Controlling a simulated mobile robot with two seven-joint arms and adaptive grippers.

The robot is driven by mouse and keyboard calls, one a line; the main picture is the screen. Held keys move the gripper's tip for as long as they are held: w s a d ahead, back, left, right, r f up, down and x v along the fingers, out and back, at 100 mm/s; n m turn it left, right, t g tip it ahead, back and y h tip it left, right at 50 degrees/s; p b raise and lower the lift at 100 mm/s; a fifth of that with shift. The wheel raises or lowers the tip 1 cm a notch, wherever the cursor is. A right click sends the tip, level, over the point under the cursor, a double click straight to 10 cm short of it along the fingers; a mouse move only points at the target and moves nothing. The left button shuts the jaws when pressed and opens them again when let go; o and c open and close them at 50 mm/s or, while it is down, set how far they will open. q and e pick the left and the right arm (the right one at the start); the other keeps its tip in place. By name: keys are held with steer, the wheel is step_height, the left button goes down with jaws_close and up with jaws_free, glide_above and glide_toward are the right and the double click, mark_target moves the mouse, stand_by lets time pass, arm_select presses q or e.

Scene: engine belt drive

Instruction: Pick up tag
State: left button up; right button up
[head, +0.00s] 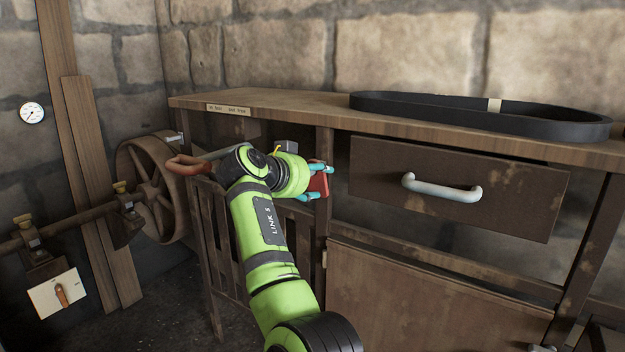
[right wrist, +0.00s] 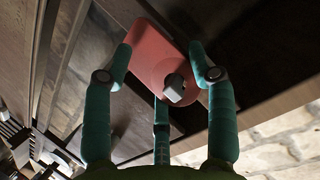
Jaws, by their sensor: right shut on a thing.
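The red tag (head: 318,183) is a small flat piece held in front of the workbench, near the post left of the drawer. In the right wrist view the tag (right wrist: 151,48) is a red plate with rounded corners and a small grey block on its face. My right gripper (head: 325,180) is shut on it, its teal fingers around the tag's edges. In the right wrist view the gripper (right wrist: 163,65) shows fingers on both sides and one below. Whether the tag touches the bench is unclear. My left gripper is not in view.
The wooden workbench (head: 290,108) carries a black belt (head: 480,115). Below its top is a drawer (head: 380,170) with a pale handle (head: 440,187). A spoked wheel (head: 150,190) on a shaft, a red-handled lever (head: 187,165) and a switch plate (head: 60,293) stand left.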

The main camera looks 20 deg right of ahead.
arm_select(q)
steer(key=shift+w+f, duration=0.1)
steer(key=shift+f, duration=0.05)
arm_select(e)
steer(key=s+a, duration=1.1)
steer(key=a, duration=0.3)
steer(key=shift+a, duration=0.1)
